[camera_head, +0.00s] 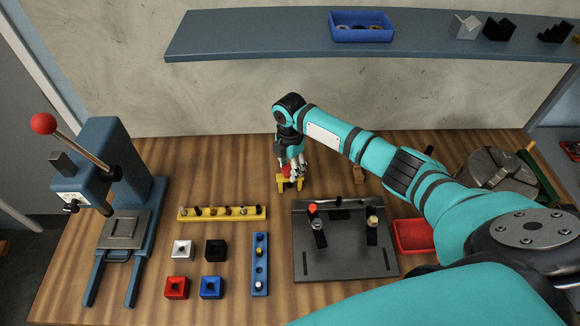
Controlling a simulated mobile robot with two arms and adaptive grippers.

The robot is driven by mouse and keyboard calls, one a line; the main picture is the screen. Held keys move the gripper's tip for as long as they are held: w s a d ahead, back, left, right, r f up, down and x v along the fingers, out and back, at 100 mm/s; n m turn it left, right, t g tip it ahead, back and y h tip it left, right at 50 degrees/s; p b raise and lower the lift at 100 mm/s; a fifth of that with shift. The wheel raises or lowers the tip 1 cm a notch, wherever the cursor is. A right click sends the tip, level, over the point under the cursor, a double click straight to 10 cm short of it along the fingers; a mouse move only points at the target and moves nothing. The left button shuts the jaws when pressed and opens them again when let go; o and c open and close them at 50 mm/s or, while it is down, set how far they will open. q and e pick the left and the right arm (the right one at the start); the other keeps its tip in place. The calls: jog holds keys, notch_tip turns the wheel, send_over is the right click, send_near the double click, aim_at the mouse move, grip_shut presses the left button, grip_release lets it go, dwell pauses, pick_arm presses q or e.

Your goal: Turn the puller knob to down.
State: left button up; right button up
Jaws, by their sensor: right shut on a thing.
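A small yellow puller (290,186) stands on the wooden bench near the back, in the middle of the view. Its red knob (287,171) shows partly at the top. My right gripper (291,169) comes down from above and is shut on the red knob; its fingers hide much of it. Which way the knob is turned cannot be told at this size. My left gripper is not in view.
A blue press (110,165) with a red-balled lever stands left. A yellow peg rail (222,214), coloured blocks, a blue strip (260,282) and a dark plate (345,265) with clamps lie in front. A red tray (413,236) sits right; a shelf (260,35) runs above.

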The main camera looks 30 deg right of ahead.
jog(key=n+b, duration=0.1)
jog(key=n, duration=0.4)
jog(key=shift+n, duration=0.6)
dwell(1.1)
jog(key=o, duration=1.2)
notch_tip(320, 180, up, 8)
jog(key=shift+f, duration=0.2)
